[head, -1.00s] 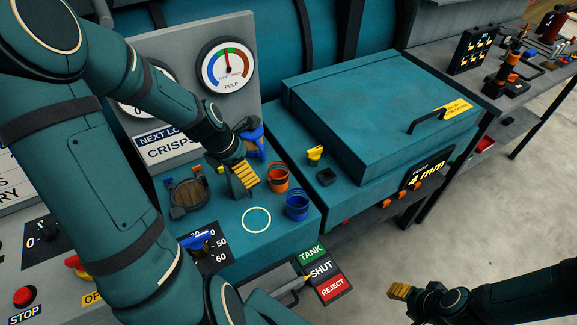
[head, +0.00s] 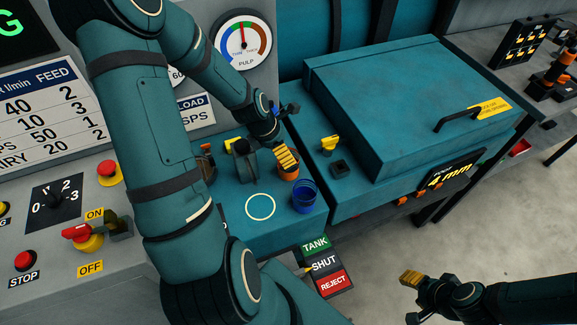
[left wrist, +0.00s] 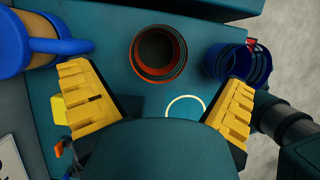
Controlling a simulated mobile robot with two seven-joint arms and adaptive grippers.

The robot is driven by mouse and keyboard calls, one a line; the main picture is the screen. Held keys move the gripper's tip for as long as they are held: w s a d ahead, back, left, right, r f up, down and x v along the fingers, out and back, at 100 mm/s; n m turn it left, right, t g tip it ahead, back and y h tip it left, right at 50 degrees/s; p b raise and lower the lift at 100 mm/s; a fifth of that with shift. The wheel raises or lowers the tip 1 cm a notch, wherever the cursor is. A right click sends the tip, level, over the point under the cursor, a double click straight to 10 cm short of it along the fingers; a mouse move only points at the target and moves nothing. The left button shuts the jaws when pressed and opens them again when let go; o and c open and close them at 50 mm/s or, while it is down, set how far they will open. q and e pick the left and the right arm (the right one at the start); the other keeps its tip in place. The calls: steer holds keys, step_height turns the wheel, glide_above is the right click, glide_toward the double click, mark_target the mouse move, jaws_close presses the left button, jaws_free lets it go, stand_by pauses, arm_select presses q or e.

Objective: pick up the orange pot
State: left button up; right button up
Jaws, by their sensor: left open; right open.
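The orange pot (head: 290,176) stands on the teal worktop, partly hidden by the yellow pads of my left gripper (head: 265,158) in the head view. In the left wrist view the orange pot (left wrist: 165,76) is seen from above, its round mouth open and dark inside. It lies between the lines of my left gripper's spread yellow fingers (left wrist: 158,84), toward the top of the picture, with nothing held. I cannot tell the height gap. My right gripper (head: 414,279) is open and empty over the floor at the lower right.
A blue pot (head: 303,197) stands close beside the orange one. A pale ring (head: 260,206) marks the worktop. A blue-handled vessel (left wrist: 42,45) is near the left finger. A teal lidded box (head: 400,105) with a yellow switch (head: 329,144) stands to the right.

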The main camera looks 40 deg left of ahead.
arm_select(q)
steer(key=x, duration=0.5)
steer(key=shift+f+b, duration=0.15)
steer(key=shift+b, duration=0.15)
steer(key=c, duration=1.2)
